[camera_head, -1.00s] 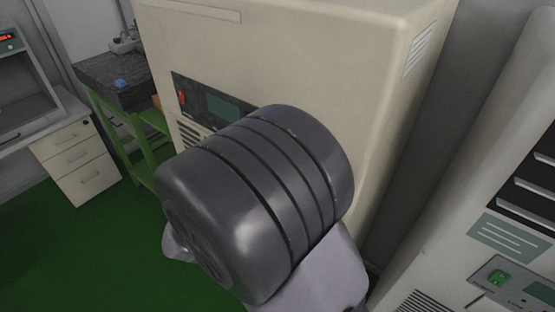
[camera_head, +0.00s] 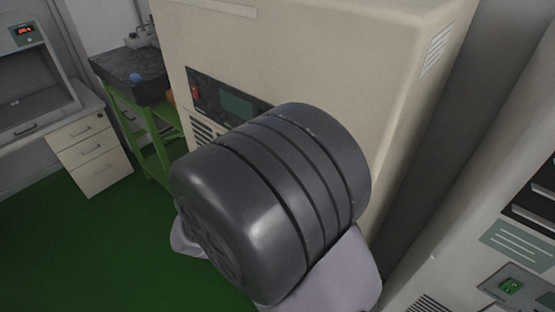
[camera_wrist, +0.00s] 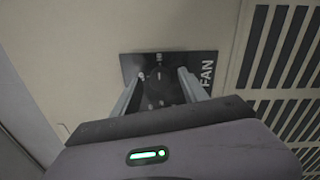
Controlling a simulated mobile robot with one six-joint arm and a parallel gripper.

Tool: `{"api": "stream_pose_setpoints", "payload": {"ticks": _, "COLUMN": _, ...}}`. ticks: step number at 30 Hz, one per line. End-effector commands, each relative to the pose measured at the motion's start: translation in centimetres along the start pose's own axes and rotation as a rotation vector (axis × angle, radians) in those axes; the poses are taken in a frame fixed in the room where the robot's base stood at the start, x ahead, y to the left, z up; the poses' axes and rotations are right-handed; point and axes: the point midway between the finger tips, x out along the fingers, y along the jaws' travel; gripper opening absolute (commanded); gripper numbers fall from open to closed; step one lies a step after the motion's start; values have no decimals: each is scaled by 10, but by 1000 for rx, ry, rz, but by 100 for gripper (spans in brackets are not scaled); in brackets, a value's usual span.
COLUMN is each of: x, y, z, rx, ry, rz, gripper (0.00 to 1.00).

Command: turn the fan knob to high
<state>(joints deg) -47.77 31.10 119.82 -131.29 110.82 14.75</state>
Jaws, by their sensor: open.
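In the wrist view, the fan knob (camera_wrist: 157,82) is a dark round knob on a black plate (camera_wrist: 134,63) lettered FAN. My gripper (camera_wrist: 158,78) is open, with one finger on each side of the knob. I cannot tell whether the fingers touch it. The knob's pointer and the setting marks are too small and dark to read. In the head view, my arm covers the lower front of the beige cabinet (camera_head: 330,60), and neither the knob nor my gripper shows there.
A vent grille (camera_wrist: 290,75) is right of the plate in the wrist view. In the head view, a control panel with a red switch (camera_head: 195,94) is on the cabinet. A white cabinet (camera_head: 470,190) stands at right, a green-legged bench (camera_head: 130,75) at left. Green floor (camera_head: 60,250) is clear at lower left.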

Motion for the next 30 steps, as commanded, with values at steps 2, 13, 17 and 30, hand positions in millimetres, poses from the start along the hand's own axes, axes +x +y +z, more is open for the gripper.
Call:
{"api": "stream_pose_setpoints", "payload": {"ticks": 2, "x": -9, "y": 0, "z": -1, "rx": -1, "ry": 3, "rz": 0, "gripper": 51}}
{"api": "stream_pose_setpoints", "payload": {"ticks": 13, "x": -124, "y": 2, "z": -1, "rx": -1, "ry": 6, "rz": 1, "gripper": 51}}
{"api": "stream_pose_setpoints", "payload": {"ticks": 17, "x": -154, "y": 1, "z": 0, "rx": -1, "ry": 4, "rz": 1, "gripper": 51}}
{"api": "stream_pose_setpoints", "payload": {"ticks": 30, "x": -172, "y": 0, "z": 0, "rx": 0, "ry": 0, "rz": 0, "gripper": 51}}
